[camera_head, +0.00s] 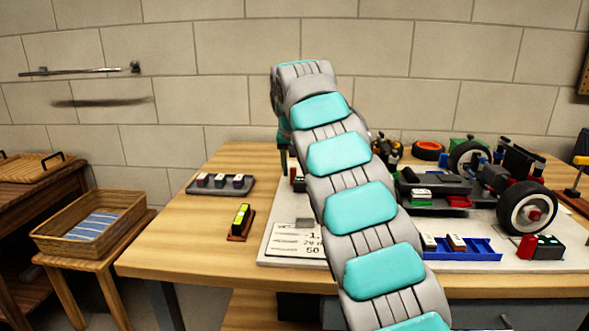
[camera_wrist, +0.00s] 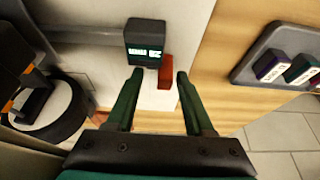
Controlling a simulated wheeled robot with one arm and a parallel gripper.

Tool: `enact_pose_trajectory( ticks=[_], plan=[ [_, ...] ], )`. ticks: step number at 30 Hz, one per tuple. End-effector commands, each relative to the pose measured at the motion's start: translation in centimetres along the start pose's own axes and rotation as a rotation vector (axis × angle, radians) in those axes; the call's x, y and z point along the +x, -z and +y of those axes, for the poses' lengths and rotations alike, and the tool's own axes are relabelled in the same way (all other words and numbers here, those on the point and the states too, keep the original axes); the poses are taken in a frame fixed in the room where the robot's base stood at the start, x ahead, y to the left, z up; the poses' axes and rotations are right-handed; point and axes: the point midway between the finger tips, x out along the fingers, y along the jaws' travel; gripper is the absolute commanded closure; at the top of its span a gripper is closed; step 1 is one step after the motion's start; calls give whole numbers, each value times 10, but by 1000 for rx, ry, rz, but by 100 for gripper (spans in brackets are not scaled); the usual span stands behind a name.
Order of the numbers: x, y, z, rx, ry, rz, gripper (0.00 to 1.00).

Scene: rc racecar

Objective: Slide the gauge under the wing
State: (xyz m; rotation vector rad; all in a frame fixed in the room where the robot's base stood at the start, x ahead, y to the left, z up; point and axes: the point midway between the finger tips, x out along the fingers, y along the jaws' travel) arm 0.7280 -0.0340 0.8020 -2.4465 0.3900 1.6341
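A dark box with a lit green display, which looks like the gauge (camera_wrist: 145,42), stands on the pale board just beyond my fingertips in the wrist view. A red block (camera_wrist: 166,70) adjoins it and shows between the fingertips. My gripper (camera_wrist: 160,74) is open, with a gap on both sides of the red block. In the head view, the gauge (camera_head: 297,182) is small and partly hidden by my arm, which also hides most of my gripper. The race car (camera_head: 455,185) stands on the board at the right. I cannot tell clearly which of its parts is the wing.
A grey tray of small blocks (camera_head: 220,191) and a yellow-green item on a reddish base (camera_head: 240,222) lie left of the board. A blue tray (camera_head: 465,254) and a red-black box (camera_head: 541,246) lie at its front right. A wheel (camera_wrist: 55,105) shows left of my gripper.

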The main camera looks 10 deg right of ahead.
Motion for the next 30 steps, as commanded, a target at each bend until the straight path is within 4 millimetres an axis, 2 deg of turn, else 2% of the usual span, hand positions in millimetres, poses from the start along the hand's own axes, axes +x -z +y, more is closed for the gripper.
enact_pose_trajectory(
  ticks=[11, 27, 30],
  plan=[
    [-6, 0, -2, -2, 2, 0, 48],
    [-73, 1, -1, -2, 1, 1, 48],
    [-78, 1, 0, -1, 1, 3, 48]
  ],
)
